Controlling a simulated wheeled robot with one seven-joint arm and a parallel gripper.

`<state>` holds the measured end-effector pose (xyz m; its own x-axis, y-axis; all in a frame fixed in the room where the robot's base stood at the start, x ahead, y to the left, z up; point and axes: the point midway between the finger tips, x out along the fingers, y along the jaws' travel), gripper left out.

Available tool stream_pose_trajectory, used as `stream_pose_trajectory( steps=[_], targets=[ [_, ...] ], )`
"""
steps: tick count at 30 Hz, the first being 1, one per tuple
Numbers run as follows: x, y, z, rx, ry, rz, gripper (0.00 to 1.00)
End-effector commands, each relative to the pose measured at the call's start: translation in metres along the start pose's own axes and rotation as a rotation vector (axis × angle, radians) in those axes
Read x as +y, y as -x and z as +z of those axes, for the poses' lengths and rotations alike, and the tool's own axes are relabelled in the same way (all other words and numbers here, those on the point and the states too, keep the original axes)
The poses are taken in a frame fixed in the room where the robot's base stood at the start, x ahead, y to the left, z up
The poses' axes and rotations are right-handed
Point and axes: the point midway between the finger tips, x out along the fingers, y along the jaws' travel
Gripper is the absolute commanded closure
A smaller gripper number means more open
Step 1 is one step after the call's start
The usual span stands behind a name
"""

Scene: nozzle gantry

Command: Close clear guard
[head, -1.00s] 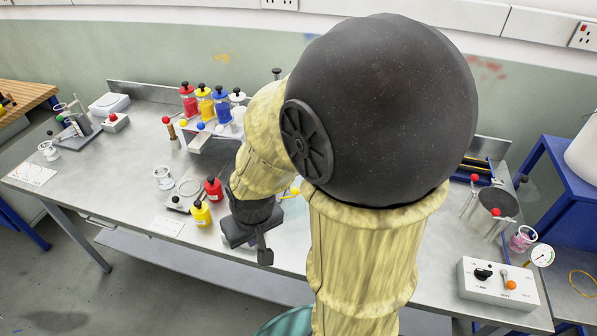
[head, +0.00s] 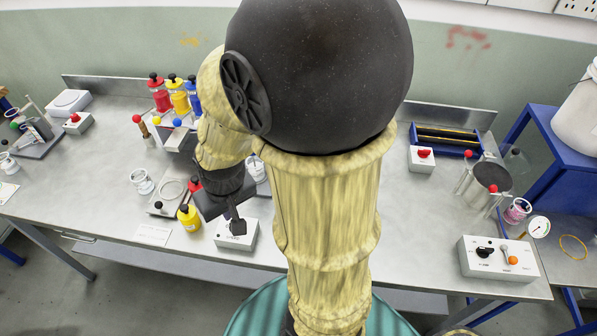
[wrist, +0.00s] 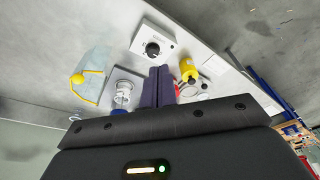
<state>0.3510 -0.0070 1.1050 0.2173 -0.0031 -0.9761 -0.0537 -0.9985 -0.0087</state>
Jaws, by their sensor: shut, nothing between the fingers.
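The clear guard (wrist: 97,62) shows in the wrist view as a pale, see-through panel left of my fingers, with a yellow ball knob (wrist: 77,78) and a thin yellow edge. It appears raised beside a grey base that bears a clear glass vessel (wrist: 123,92). In the head view my arm hides the guard. My gripper (wrist: 159,86) is shut and empty, apart from the guard, its fingers pointing between the vessel and a yellow bottle. In the head view my gripper (head: 237,227) hangs over a white box at the bench's front edge.
The white box with a black knob (wrist: 152,48) lies just beyond my fingertips. A control box (head: 498,258) and a mesh-topped stand (head: 492,177) are at the right. The bench between is partly clear.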

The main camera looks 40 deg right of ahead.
Motion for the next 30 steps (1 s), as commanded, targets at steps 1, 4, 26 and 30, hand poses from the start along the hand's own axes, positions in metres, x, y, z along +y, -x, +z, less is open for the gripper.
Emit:
stream_pose_trajectory(
  steps=[1,4,26,30],
  targets=[
    [0.008,0.002,-0.006,-0.012,-0.051,0.004,1.00],
    [0.030,0.005,-0.019,-0.048,-0.202,0.012,1.00],
    [0.275,0.027,-0.043,-0.372,-1.629,-0.054,1.00],
    [0.285,0.028,-0.038,-0.386,-1.686,-0.063,1.00]
  ],
)
